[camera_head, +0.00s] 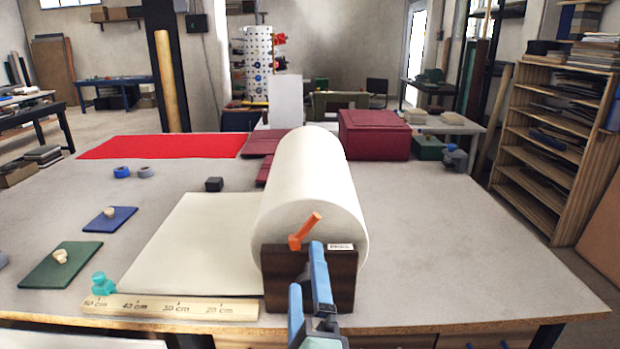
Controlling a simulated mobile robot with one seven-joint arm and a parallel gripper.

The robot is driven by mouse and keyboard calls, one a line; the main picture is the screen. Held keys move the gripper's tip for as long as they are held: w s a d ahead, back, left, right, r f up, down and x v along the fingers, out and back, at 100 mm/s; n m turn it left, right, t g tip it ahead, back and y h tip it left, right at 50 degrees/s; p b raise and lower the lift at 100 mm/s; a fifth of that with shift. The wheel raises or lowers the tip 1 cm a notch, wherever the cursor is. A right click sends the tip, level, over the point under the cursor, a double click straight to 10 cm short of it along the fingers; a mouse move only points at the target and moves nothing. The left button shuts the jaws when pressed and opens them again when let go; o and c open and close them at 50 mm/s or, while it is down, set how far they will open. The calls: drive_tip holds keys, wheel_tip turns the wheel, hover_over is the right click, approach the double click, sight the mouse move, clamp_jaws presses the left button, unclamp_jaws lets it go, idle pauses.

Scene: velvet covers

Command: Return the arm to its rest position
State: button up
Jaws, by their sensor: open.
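My gripper (306,267) shows at the bottom middle, with two blue-grey fingers set apart and nothing seen between them. It is in front of the dark wooden end plate (342,284) of a stand. The plate bears a small white label. A large cream roll (310,180) lies behind the plate, with a cream sheet (190,240) spread flat to its left. An orange handle (305,231) sticks up at the roll's near end, just above the fingertips; I cannot tell whether they touch. The rest of my arm is mostly out of view.
A wooden ruler (170,309) lies along the table's (460,260) front edge, with a teal piece (103,283) by it. Green (60,272) and blue (108,222) mats lie left. Red cloth (160,147) and a maroon box (374,135) are behind. The table's right side is clear.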

drive_tip(key=s+r+n+t, duration=0.2)
drive_tip(key=s+r+n, duration=0.2)
drive_tip(key=r+n, duration=0.3)
drive_tip(key=s+r+n+t+h+p, duration=0.1)
drive_tip(key=s+r+n+t, duration=0.2)
drive_tip(key=r, duration=1.4)
drive_tip(key=s+r+n+t+p, duration=0.1)
drive_tip(key=s+r+n+t, duration=0.1)
drive_tip(key=s+r+n, duration=0.4)
wheel_tip(320, 180, up, 6)
drive_tip(key=n, duration=0.5)
drive_tip(key=shift+d+t, duration=0.2)
drive_tip(key=shift+t, duration=0.2)
